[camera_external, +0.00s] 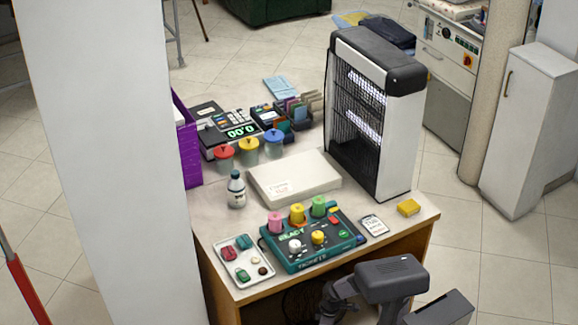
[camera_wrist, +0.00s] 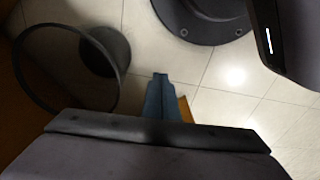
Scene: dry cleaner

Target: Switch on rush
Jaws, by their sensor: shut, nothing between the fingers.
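A teal control box with a dark top panel (camera_external: 292,249) sits near the front edge of the desk. Its top carries pink, yellow and green cylinders along the back, a white knob, a yellow knob, and small red and green buttons. The label text is too small to read, so I cannot tell which control is rush. My gripper (camera_wrist: 159,76) is shut and empty in the wrist view, pointing down over the tiled floor, apart from the box. In the external view my arm is in front of the desk, low at the bottom right, and the fingertips are not clear.
A tray of small coloured items (camera_external: 239,277) lies left of the box. A tall lamp unit (camera_external: 400,140) stands behind. A dark bin (camera_wrist: 105,52) is on the floor.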

